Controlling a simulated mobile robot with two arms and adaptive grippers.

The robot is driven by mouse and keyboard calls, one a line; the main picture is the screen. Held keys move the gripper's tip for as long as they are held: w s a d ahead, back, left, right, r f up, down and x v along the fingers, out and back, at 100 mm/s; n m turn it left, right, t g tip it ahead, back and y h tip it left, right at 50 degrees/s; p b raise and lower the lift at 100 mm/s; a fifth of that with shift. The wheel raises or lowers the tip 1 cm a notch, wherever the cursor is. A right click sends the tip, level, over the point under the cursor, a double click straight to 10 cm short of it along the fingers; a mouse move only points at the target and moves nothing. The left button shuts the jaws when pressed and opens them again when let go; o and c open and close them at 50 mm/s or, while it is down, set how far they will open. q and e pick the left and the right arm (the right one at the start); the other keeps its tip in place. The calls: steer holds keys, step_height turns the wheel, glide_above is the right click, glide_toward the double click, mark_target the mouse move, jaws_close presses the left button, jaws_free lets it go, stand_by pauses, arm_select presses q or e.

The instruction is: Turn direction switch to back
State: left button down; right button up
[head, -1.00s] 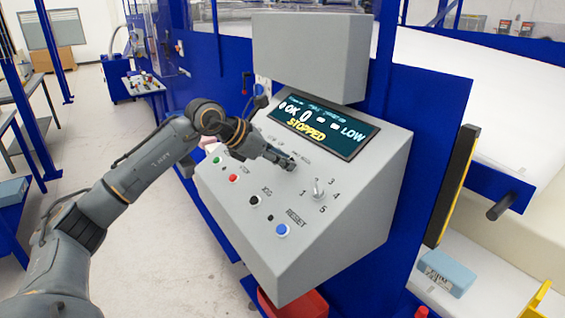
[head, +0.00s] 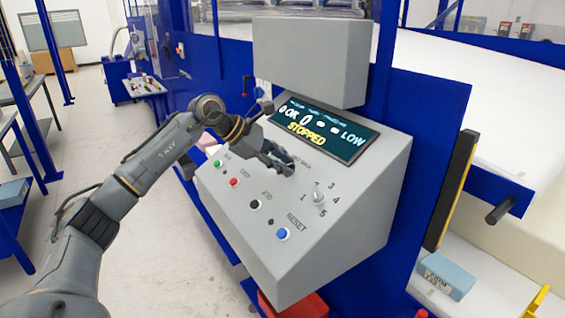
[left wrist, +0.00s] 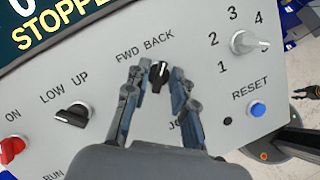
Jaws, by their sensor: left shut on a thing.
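The direction switch (left wrist: 159,76) is a small black knob under the FWD and BACK labels on the grey sloped panel (head: 340,235). My left gripper (left wrist: 158,72) has one finger on each side of the knob and is shut on it, as the left wrist view shows. The knob's white mark is at its top edge, on the side of the BACK label. In the head view, my left gripper (head: 283,166) is at the panel just below the display and hides the switch.
The display (head: 325,128) reads STOPPED. The LOW/UP switch (left wrist: 73,115) is left of my gripper in the left wrist view. A numbered selector knob (head: 319,197), a blue RESET button (head: 283,234) and a red button (head: 234,182) are also on the panel. A grey box (head: 310,60) overhangs the display.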

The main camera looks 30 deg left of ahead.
arm_select(q)
steer(key=c, duration=1.4)
jaws_free()
steer(key=shift+c, duration=0.2)
steer(key=v, duration=1.2)
steer(key=shift+f, duration=0.1)
